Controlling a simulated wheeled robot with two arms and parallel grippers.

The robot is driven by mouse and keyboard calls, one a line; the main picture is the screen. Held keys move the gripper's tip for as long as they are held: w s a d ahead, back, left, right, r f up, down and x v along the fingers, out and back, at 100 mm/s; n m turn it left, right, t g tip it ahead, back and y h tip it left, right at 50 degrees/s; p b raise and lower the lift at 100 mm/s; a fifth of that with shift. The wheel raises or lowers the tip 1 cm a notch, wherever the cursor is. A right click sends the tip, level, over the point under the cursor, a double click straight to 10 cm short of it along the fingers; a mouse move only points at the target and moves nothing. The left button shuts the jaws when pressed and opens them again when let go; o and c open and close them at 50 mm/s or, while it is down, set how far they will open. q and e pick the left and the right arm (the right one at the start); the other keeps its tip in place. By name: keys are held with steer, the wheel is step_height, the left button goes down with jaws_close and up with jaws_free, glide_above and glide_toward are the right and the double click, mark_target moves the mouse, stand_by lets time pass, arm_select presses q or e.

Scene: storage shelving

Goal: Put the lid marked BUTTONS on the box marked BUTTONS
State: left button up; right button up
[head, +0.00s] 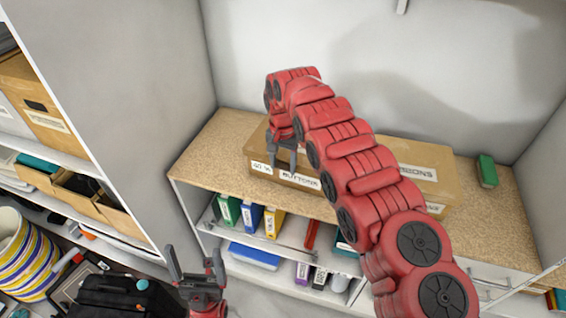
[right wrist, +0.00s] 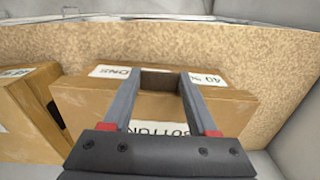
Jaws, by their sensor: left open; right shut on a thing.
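The BUTTONS box (head: 257,155) stands on the cork-topped counter in the head view. Its front carries a BUTTONS label and a second label. My right gripper (head: 283,160) is over its top; my arm hides part of the box. In the right wrist view, my right gripper (right wrist: 160,85) is shut on a brown part between its fingertips. My left gripper (head: 198,265) is open and empty, low in front.
A second cardboard box (head: 425,160) stands to the right on the counter (head: 215,140), partly behind my arm. A green item (head: 487,170) lies further right. Binders (head: 250,220) stand on the shelf below. A shelf unit with boxes is at left. The counter's left end is clear.

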steer(key=o, duration=1.5)
steer(key=shift+r, duration=0.15)
steer(key=shift+r+b, duration=0.35)
step_height(320, 180, up, 4)
steer(key=shift+a+f+b, duration=0.1)
steer(key=shift+a+b, duration=0.05)
steer(key=shift+b, duration=0.75)
step_height(320, 180, up, 2)
steer(key=shift+r+p, duration=0.2)
steer(key=shift+p, duration=0.25)
step_height(320, 180, up, 10)
steer(key=p, duration=0.9)
steer(key=shift+r+p, duration=0.15)
steer(key=shift+p, duration=0.2)
